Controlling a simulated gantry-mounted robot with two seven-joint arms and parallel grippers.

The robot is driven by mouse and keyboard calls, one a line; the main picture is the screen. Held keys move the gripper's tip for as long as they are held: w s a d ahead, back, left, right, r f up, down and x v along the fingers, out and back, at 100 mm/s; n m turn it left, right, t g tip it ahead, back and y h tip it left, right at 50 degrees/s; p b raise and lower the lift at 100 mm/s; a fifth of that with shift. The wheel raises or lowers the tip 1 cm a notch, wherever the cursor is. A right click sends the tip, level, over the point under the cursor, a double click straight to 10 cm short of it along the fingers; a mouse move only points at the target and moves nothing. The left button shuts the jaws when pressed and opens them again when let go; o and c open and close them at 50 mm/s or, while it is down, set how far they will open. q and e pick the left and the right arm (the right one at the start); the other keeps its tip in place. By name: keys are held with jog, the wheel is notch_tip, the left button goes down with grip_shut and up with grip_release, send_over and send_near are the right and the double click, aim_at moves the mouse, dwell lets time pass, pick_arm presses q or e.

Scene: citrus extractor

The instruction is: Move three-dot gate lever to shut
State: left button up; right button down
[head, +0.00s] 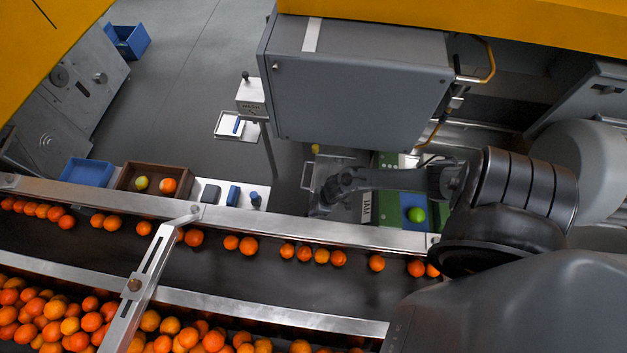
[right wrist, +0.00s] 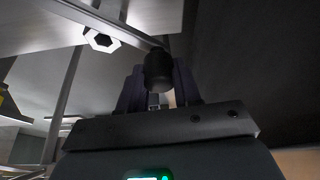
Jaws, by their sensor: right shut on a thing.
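My right gripper (head: 323,203) is beyond the far rail of the conveyor, left of the JAM label. In the right wrist view, a black cylindrical knob (right wrist: 158,70) sits between the fingers of the gripper (right wrist: 160,95), which is shut on it. A thin metal bar runs from the upper left to the knob, so it looks like a lever handle. No dot marks can be read, so I cannot confirm that it is the three-dot lever. Its mount and position marks are hidden in the head view. My left gripper is not in view.
A large grey box (head: 355,90) hangs above the gripper area. The metal conveyor rail (head: 290,228) runs in front, with oranges (head: 304,253) on the belt. A brown tray (head: 124,180) stands left.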

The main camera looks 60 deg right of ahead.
jog(key=shift+a, duration=0.1)
jog(key=c, duration=0.8)
grip_release()
jog(key=shift+s+r+p, duration=0.15)
jog(key=shift+r+p, duration=0.15)
jog(key=shift+r, duration=0.15)
jog(key=p+v, duration=0.4)
jog(key=v, duration=0.6)
jog(key=shift+f, duration=0.1)
